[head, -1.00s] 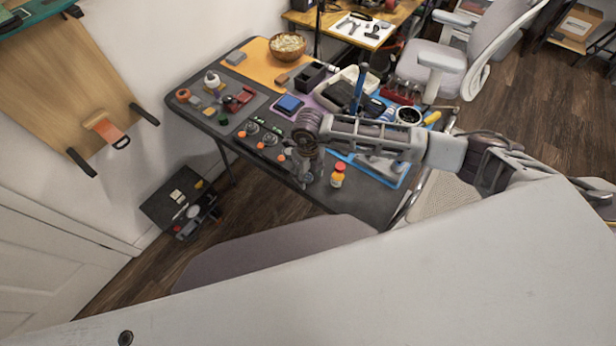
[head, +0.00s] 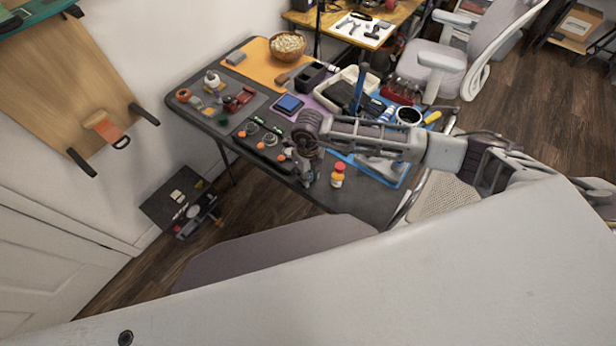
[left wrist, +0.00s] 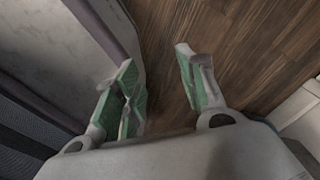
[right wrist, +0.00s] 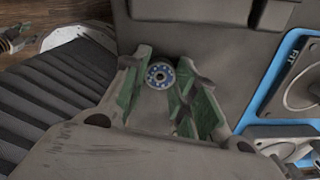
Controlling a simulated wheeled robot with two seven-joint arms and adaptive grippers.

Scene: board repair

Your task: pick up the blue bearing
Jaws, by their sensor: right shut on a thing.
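The blue bearing (right wrist: 160,75) is a small ring with a blue face and a dark hole. In the right wrist view it sits between the fingertips of my right gripper (right wrist: 162,82), which is shut on it. In the head view my right gripper (head: 309,172) points down at the front edge of the black table, and the bearing cannot be made out there. How far it is above the table I cannot tell. My left gripper (left wrist: 157,75) is open and empty over the wood floor. It does not show in the head view.
An orange-capped bottle (head: 337,176) stands just right of my right gripper. A blue tray (right wrist: 262,112) lies to the right. A dark board with several knobs (head: 262,143) lies to the left. A wooden bowl (head: 288,57) and bins fill the back. A chair (head: 437,66) stands behind.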

